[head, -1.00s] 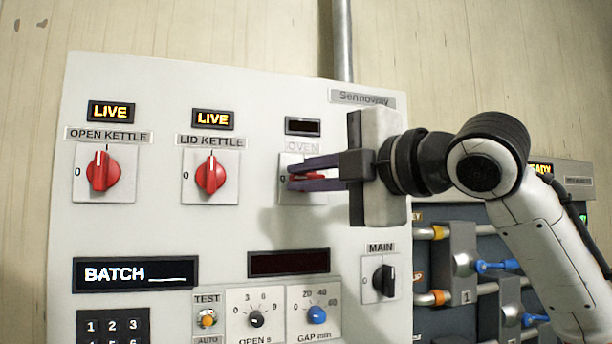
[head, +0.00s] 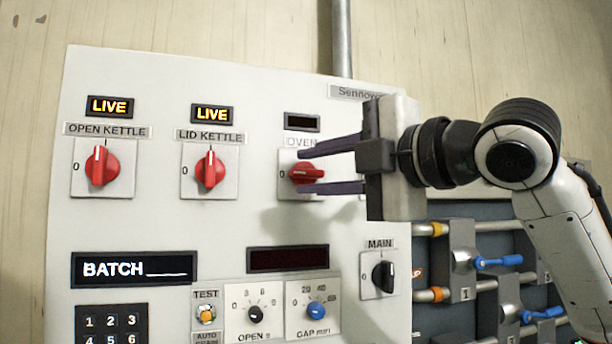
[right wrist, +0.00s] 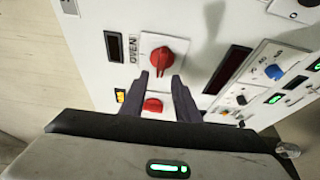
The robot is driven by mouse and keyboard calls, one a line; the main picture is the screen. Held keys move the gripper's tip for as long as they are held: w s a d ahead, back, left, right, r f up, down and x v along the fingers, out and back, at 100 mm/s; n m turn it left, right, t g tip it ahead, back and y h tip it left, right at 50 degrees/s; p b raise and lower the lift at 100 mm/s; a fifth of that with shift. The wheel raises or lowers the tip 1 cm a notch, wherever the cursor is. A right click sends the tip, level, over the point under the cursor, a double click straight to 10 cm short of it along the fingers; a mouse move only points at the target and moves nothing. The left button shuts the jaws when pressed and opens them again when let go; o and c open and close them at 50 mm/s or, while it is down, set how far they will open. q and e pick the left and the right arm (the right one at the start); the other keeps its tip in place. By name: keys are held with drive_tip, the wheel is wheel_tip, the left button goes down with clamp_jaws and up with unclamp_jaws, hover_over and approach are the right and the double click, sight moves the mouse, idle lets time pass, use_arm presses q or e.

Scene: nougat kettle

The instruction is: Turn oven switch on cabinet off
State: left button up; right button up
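The red oven switch (head: 306,173) sits on the white cabinet (head: 150,230), below the OVEN label and a dark display (head: 302,122). Its handle lies horizontal, toward the 0 mark at its left. My right gripper (head: 302,172) is open, with one dark finger above the handle and one below, both apart from it. In the right wrist view the oven switch (right wrist: 162,57) shows just beyond the fingertips (right wrist: 158,76), and another red switch (right wrist: 153,104) shows between the fingers. My left gripper is not in view.
The open kettle switch (head: 101,166) and lid kettle switch (head: 210,170) stand upright at the left under lit LIVE displays. The black MAIN switch (head: 383,274) is below the right gripper. Pipes with blue-handled valves (head: 498,262) are at the right.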

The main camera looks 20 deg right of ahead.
drive_tip(key=b+v, duration=0.1)
drive_tip(key=v, duration=0.7)
